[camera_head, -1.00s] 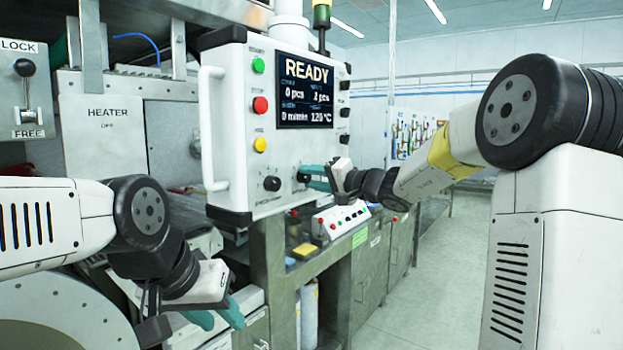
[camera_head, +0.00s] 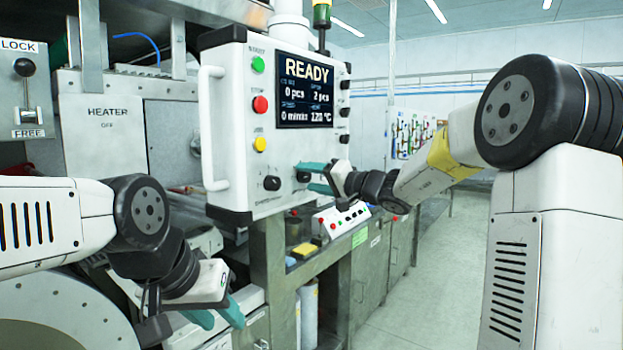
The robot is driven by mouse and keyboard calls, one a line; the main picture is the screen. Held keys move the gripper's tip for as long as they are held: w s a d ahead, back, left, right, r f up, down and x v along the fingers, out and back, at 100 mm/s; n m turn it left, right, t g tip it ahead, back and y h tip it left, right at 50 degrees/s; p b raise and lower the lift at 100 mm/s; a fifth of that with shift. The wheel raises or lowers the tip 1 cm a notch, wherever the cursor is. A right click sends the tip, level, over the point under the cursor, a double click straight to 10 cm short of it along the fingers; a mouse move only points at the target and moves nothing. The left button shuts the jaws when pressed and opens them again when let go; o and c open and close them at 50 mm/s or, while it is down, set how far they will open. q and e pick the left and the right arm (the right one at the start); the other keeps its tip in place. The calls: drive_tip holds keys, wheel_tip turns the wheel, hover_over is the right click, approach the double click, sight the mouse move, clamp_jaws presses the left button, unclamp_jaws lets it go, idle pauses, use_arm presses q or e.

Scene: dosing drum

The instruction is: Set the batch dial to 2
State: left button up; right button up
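The control panel (camera_head: 225,130) is a white box with a screen (camera_head: 305,92) that reads READY, 0 pcs and 2 pcs, 0 m/min and 120 °C. Two black dials sit low on its front: a left one (camera_head: 272,183) and a right one (camera_head: 303,177), the latter partly behind my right gripper. My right gripper (camera_head: 314,178) has its teal fingers spread, one above and one below the right dial; I cannot tell whether they touch it. My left gripper (camera_head: 216,316) is open and empty, low at the left, away from the panel.
Green (camera_head: 258,65), red (camera_head: 260,104) and yellow (camera_head: 260,144) buttons line the panel's left side, beside a white handle (camera_head: 207,130). A lock lever (camera_head: 25,90) and heater box (camera_head: 108,130) stand left. A small button box (camera_head: 343,219) sits below. The floor at right is clear.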

drive_tip(key=shift+r, duration=0.1)
drive_tip(key=v, duration=0.8)
drive_tip(key=shift+a, duration=0.1)
drive_tip(key=s+a+f+n+g+h, duration=0.1)
drive_tip(key=s+a+f+g+h, duration=0.2)
drive_tip(key=s, duration=0.6)
drive_tip(key=s+f+n+g, duration=0.2)
drive_tip(key=s+f+g, duration=0.15)
drive_tip(key=s, duration=0.55)
drive_tip(key=s+d+f+h, duration=0.8)
drive_tip(key=s+d, duration=0.3)
drive_tip(key=s, duration=0.1)
drive_tip(key=shift+d+f+m+t, duration=0.3)
drive_tip(key=shift+f+m+t, duration=0.05)
drive_tip(key=shift+f+m, duration=0.05)
